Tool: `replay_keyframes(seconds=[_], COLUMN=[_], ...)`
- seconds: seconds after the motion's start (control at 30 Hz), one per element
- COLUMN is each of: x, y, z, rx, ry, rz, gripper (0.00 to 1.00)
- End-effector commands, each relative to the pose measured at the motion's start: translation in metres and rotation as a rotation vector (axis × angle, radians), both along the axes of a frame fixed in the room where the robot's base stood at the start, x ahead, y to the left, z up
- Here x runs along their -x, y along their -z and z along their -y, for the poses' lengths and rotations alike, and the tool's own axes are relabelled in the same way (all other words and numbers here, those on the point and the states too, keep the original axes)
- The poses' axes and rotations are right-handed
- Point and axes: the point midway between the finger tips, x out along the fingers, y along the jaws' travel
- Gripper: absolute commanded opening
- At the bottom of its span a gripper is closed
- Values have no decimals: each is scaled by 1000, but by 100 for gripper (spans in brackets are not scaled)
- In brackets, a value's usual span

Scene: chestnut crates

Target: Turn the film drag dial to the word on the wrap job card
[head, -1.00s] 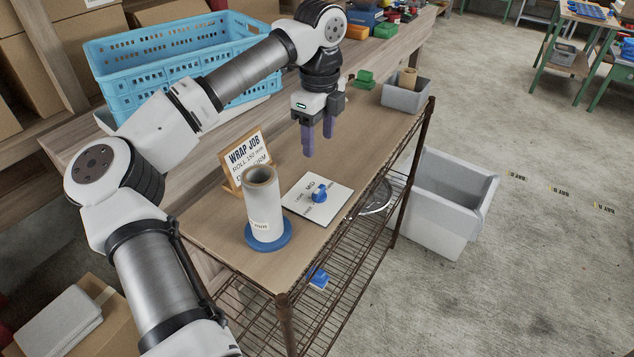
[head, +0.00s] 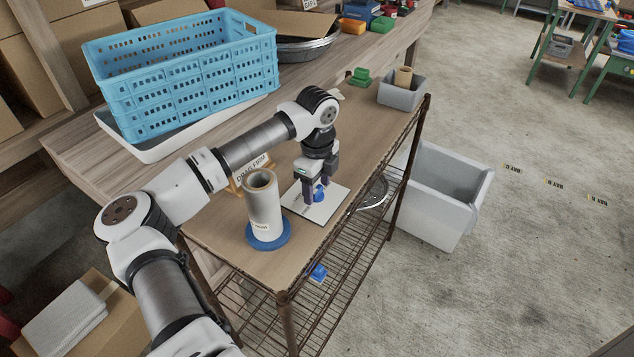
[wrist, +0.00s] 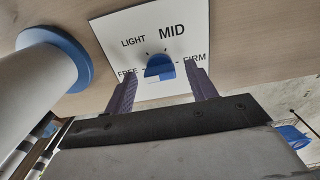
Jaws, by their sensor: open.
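The drag dial is a blue knob (wrist: 158,68) on a white plate (wrist: 118,30) printed FREE, LIGHT, MID and FIRM. Which word the knob marks is hard to tell. My gripper (wrist: 162,70) is open, with one purple finger on each side of the knob; contact cannot be told. In the head view the gripper (head: 320,195) is low over the plate (head: 332,207), and the knob (head: 319,193) shows between its fingers. The wrap job card (head: 250,172) stands behind the film roll (head: 262,203); its visible part reads DRAG FIRM, and my arm hides the rest.
The film roll stands upright on a blue base (head: 270,241) left of the dial plate. A grey bin (head: 402,92) and green blocks (head: 360,76) are at the table's far end. A blue crate (head: 180,80) sits on the bench behind.

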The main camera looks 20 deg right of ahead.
Motion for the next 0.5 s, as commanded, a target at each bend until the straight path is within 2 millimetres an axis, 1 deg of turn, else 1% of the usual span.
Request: replay_keyframes(seconds=[0.13,0.4,0.47,0.5], x=[0,0,0,0], y=[0,0,0,0], z=[0,0,0,0], rx=[0,1,1,1], ry=[0,0,0,0], rz=[0,-1,-1,-1], gripper=[56,21,13,12])
